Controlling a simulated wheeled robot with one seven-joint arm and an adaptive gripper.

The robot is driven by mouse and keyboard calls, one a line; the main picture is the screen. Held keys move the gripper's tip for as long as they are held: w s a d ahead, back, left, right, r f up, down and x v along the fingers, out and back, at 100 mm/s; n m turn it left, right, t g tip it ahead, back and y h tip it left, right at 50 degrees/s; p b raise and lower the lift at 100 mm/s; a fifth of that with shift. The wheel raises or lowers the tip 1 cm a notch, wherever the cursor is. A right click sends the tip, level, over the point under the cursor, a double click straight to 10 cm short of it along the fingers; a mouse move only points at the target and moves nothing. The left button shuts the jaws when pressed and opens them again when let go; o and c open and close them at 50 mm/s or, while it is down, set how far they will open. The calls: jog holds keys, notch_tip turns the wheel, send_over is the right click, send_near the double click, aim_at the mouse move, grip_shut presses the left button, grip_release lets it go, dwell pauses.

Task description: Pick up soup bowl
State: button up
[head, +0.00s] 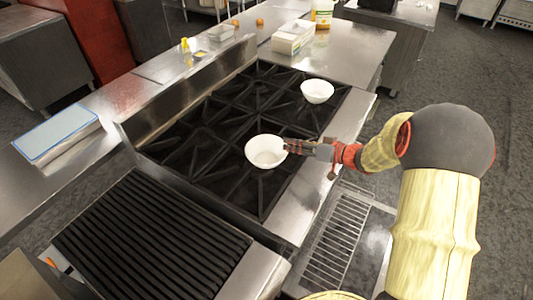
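A white bowl (262,157) sits upright on the black stove grates, near the middle of the head view. A second, similar white bowl (317,92) sits on the grates farther back and to the right. I cannot tell which of them is the soup bowl. My gripper (289,146) reaches in from the right, with its fingertips at the right rim of the nearer bowl. Whether the fingers touch or enclose the rim, and whether they are open or shut, is too small to tell.
The stove (205,135) has a raised metal back edge. A ribbed grill (150,240) is in front. White containers (293,36) and a bottle (322,14) stand on the far counter. Several grates are bare.

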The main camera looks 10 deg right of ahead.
aim_at(273, 141)
jog(key=shift+w+f, duration=0.25)
jog(key=shift+w, duration=0.05)
jog(key=x, duration=0.4)
jog(key=b+x, duration=0.1)
jog(key=x, duration=0.1)
jog(key=shift+s+a+f, duration=0.2)
jog(key=shift+a+f, duration=0.15)
jog(key=shift+w+a+f, duration=0.15)
jog(key=shift+w+a, duration=0.05)
jog(key=shift+w, duration=0.15)
jog(key=shift+c, duration=1.4)
grip_shut()
